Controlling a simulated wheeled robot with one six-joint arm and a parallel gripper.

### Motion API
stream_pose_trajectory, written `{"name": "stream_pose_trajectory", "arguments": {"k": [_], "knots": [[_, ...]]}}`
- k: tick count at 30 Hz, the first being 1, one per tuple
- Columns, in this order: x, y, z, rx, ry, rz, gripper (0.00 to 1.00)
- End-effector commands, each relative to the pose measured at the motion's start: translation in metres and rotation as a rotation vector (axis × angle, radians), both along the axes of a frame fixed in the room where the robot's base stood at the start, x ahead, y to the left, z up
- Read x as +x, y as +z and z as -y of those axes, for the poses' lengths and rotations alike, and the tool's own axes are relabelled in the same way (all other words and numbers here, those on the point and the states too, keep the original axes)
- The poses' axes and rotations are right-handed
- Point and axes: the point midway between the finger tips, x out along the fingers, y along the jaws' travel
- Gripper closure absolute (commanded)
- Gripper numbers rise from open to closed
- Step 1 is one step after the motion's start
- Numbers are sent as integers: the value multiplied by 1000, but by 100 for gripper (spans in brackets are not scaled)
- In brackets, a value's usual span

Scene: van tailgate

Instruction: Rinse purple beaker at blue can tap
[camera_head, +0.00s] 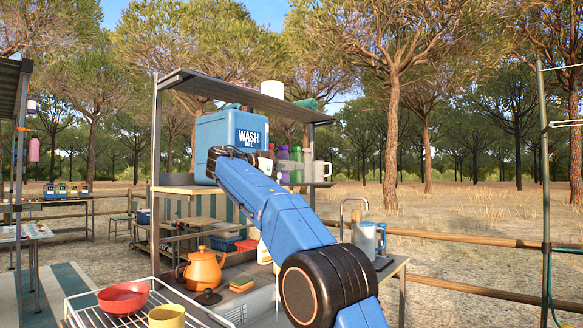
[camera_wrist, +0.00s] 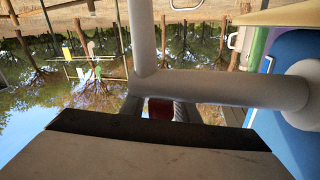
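The blue can (camera_head: 222,132), lettered "WASH 20 L", stands on the rack's middle shelf. In the wrist view, the can's blue wall (camera_wrist: 287,130) fills the right side, and a thick grey tap pipe (camera_wrist: 220,88) runs left from it to a branch. A small dark red part (camera_wrist: 160,109) shows just below the pipe. My gripper (camera_wrist: 158,140) shows as a large pale, black-edged part close beside the pipe; contact is unclear. In the head view my arm hides its fingers. A purple vessel (camera_head: 283,155), possibly the beaker, stands among coloured vessels right of the can.
A white jug (camera_head: 320,172) stands at the shelf's right end. Below are an orange kettle (camera_head: 202,270), a sponge (camera_head: 241,284), and a wire rack (camera_head: 85,310) with a red bowl (camera_head: 123,298) and yellow cup (camera_head: 167,316). A curved metal faucet (camera_head: 352,203) and grey-blue jug (camera_head: 364,238) stand at right.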

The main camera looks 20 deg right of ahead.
Motion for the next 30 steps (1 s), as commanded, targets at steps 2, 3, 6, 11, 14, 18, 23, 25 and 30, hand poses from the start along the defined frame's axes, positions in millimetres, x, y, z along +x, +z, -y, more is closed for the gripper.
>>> {"name": "stream_pose_trajectory", "arguments": {"k": [2, 3, 6, 11, 14, 18, 23, 25, 30], "knots": [[0, 0, 0, 0, 0, 0, 72], [0, 0, -1, 0, 0, 0, 72], [-2, 0, -6, 1, 1, 0, 72], [-9, 0, -27, 0, 3, 0, 72], [-16, 0, -45, 0, 4, 0, 72], [-26, 0, -71, -1, 3, 0, 72], [-38, -1, -102, 0, 3, -1, 72], [-43, -1, -114, 0, 3, 0, 72], [-53, -1, -141, 1, 2, 0, 72]]}}
